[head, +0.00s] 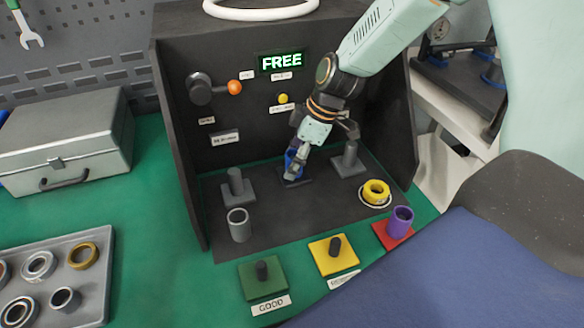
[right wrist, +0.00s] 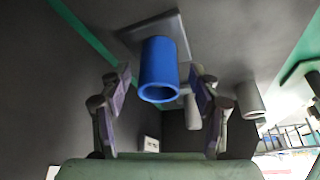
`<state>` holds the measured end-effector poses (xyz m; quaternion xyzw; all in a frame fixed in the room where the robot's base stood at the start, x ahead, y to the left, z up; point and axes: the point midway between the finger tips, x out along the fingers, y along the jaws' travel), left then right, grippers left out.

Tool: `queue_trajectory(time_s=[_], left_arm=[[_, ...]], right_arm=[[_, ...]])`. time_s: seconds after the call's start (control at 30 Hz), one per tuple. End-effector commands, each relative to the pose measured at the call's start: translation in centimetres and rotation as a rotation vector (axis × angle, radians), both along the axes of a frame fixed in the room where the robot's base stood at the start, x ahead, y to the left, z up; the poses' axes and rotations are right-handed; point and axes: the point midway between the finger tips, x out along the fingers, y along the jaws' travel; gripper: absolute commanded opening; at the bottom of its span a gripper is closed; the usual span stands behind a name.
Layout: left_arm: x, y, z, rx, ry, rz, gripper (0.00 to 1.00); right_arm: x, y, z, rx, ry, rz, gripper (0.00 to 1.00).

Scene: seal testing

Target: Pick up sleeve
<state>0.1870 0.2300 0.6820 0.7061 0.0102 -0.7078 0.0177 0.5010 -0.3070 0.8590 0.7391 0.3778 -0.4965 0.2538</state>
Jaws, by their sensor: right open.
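A blue sleeve (head: 289,164) stands on a dark square base inside the black test box, partly hidden by my right gripper (head: 297,162) in the head view. In the right wrist view the blue sleeve (right wrist: 158,72) sits between the two spread fingers of my right gripper (right wrist: 160,85), with a gap visible on each side. The gripper is open and holds nothing. A grey sleeve (head: 239,225) stands at the box's front left. A purple sleeve (head: 400,223) stands on a red plate at the right. My left gripper is not in view.
Grey posts (head: 236,184) and (head: 350,160) flank the blue sleeve. A yellow ring (head: 376,192) lies to the right. Green (head: 249,284) and yellow (head: 323,262) plates with pegs stand in front. A ring tray (head: 95,255) is at the left. A lit sign (head: 281,62) reads FREE.

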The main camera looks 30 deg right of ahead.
Motion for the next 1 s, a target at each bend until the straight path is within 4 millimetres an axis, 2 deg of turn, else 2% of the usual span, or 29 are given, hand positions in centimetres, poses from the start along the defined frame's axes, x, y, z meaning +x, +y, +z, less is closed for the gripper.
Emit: queue_trajectory(time_s=[0.3,1.0], left_arm=[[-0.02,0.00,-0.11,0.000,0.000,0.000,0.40],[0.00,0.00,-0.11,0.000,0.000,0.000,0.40]], right_arm=[[0.38,0.10,-0.24,0.000,0.000,-0.001,0.61],[0.33,0.09,-0.26,0.000,0.000,-0.001,0.01]])
